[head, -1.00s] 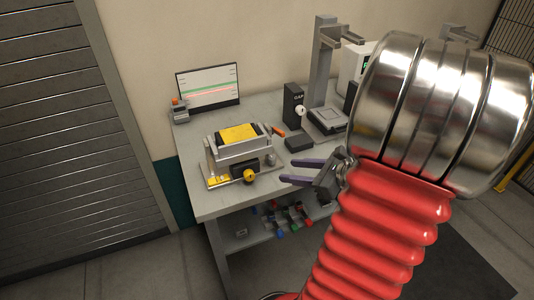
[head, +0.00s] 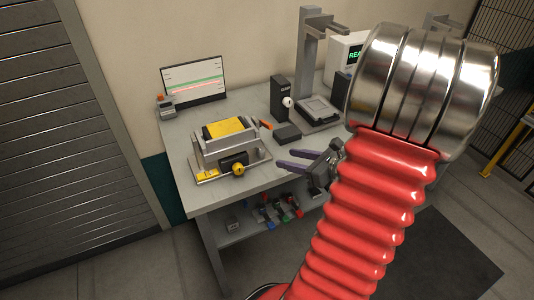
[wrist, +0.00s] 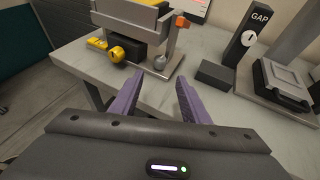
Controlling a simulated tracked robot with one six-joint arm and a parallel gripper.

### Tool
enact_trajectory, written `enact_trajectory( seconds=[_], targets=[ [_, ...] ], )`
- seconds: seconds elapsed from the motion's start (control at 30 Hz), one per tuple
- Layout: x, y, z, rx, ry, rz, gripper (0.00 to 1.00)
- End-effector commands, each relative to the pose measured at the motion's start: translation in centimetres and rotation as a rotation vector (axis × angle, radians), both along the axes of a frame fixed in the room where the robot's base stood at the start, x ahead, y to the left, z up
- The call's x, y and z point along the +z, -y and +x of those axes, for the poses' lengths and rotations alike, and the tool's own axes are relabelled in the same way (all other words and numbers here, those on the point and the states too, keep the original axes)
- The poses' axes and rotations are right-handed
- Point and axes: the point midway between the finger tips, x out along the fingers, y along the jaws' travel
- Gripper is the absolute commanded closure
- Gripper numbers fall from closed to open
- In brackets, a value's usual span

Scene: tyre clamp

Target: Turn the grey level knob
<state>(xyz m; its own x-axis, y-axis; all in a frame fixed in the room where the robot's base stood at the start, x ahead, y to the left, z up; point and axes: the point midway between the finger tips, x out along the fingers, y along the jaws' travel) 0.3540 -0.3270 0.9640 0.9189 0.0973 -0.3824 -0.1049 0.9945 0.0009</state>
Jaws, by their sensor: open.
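The tyre clamp fixture (head: 222,150), grey with a yellow top block, stands on the bench. A small grey knob (wrist: 160,62) sits at the right end of its base in the wrist view; I take it for the level knob. In the head view it is too small to make out clearly. A yellow knob (head: 238,169) is on the clamp's front, left of the grey one. My gripper (wrist: 158,82), with two purple fingers, is open and empty. Its fingertips point toward the grey knob with a gap left between, at the bench's front side.
A black GAP gauge post (wrist: 245,38) and a dark block (wrist: 215,73) stand right of the clamp. An orange-tipped part (wrist: 182,22) is by the clamp's right end. A monitor (head: 194,78) is at the back. Coloured-handled tools (head: 280,208) lie on the lower shelf.

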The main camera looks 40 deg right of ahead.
Motion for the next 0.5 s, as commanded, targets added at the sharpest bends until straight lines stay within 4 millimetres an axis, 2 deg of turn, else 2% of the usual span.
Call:
enact_trajectory(
  seconds=[0.5],
  targets=[
    [-2.7, -0.8, 6.3, 0.005, -0.001, 0.001, 0.58]
  ],
)
